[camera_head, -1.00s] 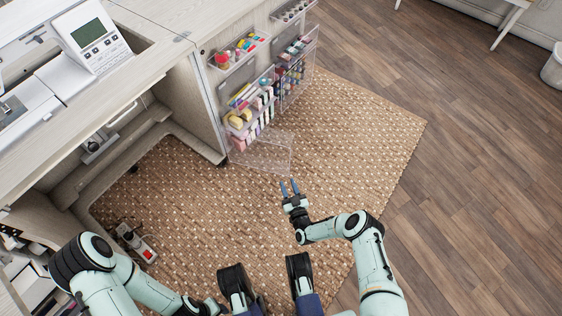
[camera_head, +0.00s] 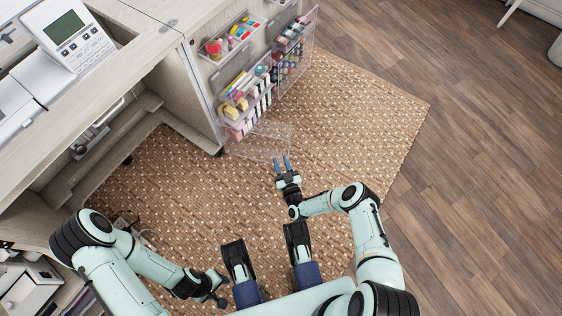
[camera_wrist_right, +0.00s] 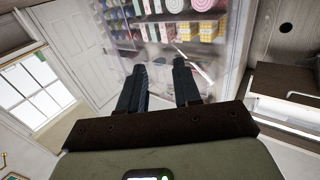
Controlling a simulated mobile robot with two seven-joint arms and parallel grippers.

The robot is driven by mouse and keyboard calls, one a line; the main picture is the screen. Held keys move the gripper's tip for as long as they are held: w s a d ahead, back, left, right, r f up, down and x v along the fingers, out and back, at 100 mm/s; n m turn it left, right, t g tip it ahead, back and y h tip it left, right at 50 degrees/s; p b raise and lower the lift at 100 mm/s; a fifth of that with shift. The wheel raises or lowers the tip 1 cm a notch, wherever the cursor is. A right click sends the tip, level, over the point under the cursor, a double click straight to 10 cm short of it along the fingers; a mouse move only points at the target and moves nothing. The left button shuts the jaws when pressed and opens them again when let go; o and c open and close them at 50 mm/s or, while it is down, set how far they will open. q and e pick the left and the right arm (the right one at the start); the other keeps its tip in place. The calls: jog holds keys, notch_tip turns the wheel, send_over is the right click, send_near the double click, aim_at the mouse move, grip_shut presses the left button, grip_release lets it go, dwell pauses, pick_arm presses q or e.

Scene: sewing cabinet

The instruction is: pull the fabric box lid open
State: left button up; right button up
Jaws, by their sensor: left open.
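A clear, see-through panel (camera_head: 258,142), which looks like the fabric box lid, sticks out low from the cabinet side over the rug. Above it, clear bins hold rolled fabrics (camera_head: 250,118). My right gripper (camera_head: 282,162) has its two fingers apart, with its tips at the panel's near right edge; I cannot tell whether they touch. In the right wrist view the fingers (camera_wrist_right: 160,82) are spread with nothing solid seen between them, in front of clear plastic (camera_wrist_right: 165,55) and fabric rolls. My left gripper (camera_head: 216,292) is open and low at the front, away from the panel.
A wooden sewing cabinet (camera_head: 170,80) with a machine display (camera_head: 72,32) stands at left. Further clear bins with sewing supplies (camera_head: 230,38) hang on its side. A woven rug (camera_head: 355,120) covers the floor, with free wooden floor (camera_head: 450,170) to the right.

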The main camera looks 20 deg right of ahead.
grip_shut()
dwell(1.2)
